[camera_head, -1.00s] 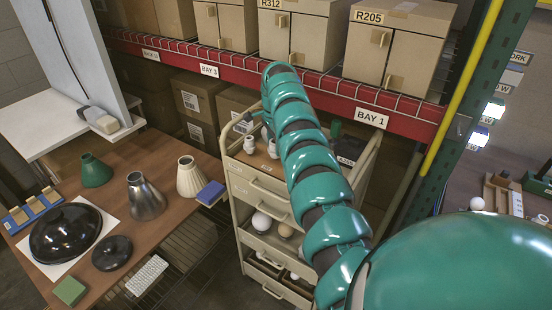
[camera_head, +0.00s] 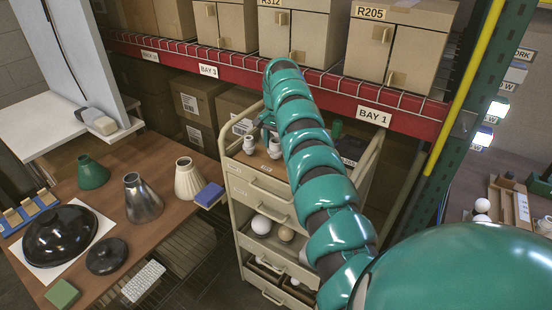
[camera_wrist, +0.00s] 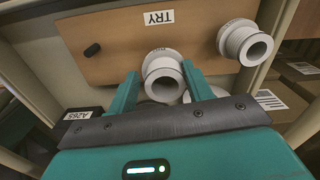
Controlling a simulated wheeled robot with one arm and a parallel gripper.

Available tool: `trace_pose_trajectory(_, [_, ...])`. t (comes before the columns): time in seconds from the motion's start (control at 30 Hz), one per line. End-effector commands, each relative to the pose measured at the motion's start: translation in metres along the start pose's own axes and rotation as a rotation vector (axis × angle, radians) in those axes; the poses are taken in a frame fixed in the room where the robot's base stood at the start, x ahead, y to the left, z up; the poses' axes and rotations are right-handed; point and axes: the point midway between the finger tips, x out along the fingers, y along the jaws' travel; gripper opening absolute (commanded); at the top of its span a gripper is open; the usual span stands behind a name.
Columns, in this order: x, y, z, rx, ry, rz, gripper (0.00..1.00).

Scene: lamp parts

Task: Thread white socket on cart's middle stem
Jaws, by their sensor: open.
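In the wrist view, my gripper (camera_wrist: 162,78) is open, with its two green fingers on either side of a white socket (camera_wrist: 161,66). The socket has a wide flange and a round open end facing the camera; whether the fingers touch it is unclear. A second white socket (camera_wrist: 246,43) is at the right. Both are at a brown board marked "TRY", where a short black peg (camera_wrist: 92,50) shows at the left. I cannot tell whether a stem is inside either socket. In the head view, the white sockets (camera_head: 250,145) are on the top of the beige cart (camera_head: 240,185).
A brown table (camera_head: 120,215) at left holds shades, a black dome (camera_head: 60,236) and a blue block (camera_head: 209,195). A red shelf beam (camera_head: 300,86) with cardboard boxes stands behind the cart.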

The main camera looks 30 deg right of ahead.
Motion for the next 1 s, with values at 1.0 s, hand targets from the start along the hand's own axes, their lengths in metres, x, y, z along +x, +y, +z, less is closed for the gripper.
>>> trace_pose_trajectory(1.0, [0.0042,0.0022,-0.0008,-0.619,-0.009,0.003,0.53])
